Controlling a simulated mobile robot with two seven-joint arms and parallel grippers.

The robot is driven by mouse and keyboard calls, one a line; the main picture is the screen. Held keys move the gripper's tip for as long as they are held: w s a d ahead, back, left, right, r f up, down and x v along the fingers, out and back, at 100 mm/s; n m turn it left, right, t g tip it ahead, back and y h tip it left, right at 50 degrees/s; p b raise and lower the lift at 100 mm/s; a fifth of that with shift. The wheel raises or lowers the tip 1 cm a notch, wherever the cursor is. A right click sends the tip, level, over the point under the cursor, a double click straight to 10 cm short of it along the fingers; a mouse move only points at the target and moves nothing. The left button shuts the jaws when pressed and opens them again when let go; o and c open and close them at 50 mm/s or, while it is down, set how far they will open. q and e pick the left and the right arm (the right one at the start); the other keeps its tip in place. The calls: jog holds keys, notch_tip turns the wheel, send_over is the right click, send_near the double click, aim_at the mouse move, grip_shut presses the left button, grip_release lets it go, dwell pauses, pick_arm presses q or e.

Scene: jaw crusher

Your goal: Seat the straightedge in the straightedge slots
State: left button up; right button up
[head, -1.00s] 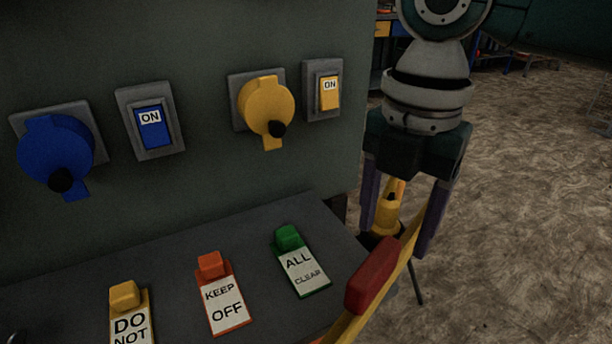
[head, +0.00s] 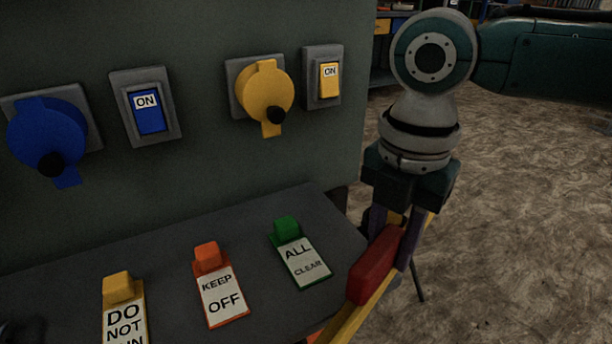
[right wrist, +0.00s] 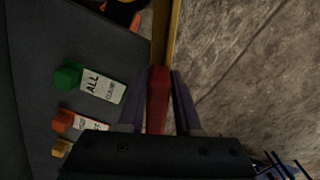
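The straightedge looks to be the long yellow bar (head: 372,312) with a red grip block (head: 366,278), running beside the right end of the grey shelf. In the right wrist view the yellow bar (right wrist: 171,38) runs up from the red block (right wrist: 158,88). My right gripper (head: 388,252) points down with its purple fingers on either side of the red block, close against it. In the right wrist view the fingers (right wrist: 159,100) show no clear gap to the block. I cannot make out the straightedge slots. My left gripper is not visible.
The grey shelf (head: 180,262) carries tags reading ALL CLEAR (head: 303,262), KEEP OFF (head: 222,294) and DO NOT (head: 125,315). Above are blue (head: 50,135) and yellow (head: 262,92) rotary handles and two ON switches. Open floor (head: 530,200) lies right.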

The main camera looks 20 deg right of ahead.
grip_shut()
dwell(0.9)
